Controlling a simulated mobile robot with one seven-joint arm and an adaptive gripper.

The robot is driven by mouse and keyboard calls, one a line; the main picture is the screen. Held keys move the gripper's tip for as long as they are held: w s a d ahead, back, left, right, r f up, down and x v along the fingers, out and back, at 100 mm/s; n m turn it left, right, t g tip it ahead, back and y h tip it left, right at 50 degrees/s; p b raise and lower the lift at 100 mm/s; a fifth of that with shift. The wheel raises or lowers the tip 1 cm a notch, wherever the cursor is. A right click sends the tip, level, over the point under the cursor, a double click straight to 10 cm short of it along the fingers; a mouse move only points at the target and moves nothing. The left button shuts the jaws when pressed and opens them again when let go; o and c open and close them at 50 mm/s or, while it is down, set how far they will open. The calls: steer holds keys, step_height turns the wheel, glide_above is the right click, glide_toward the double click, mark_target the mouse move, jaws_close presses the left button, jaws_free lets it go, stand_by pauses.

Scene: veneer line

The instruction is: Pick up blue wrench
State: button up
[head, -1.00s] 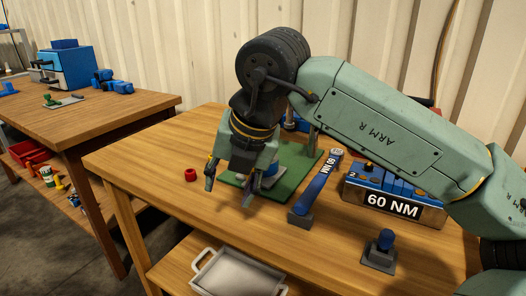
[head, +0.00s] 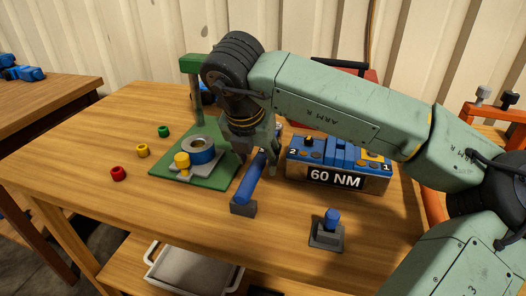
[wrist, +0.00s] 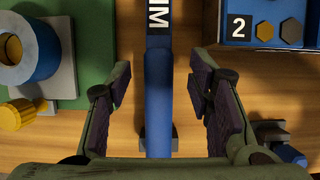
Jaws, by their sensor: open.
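The blue wrench (head: 250,181) lies on the wooden table, its near end propped on a dark grey block (head: 243,207). My gripper (head: 257,170) is over the wrench's far part and hides some of it. In the wrist view, the blue wrench (wrist: 158,95) runs up the middle with a dark label marked in white at the top. My gripper (wrist: 163,98) is open there, one finger on each side of the wrench with a gap to both. I cannot tell how high the fingers are above it.
A green board (head: 220,181) with a blue-and-grey ring part and yellow knob is left. A "60 NM" box (head: 337,178) stands close on the right. A small blue-topped stand (head: 327,236) is at front right.

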steer(key=shift+x, duration=1.5)
steer(key=shift+a, duration=0.1)
steer(key=shift+c, duration=0.2)
jaws_close()
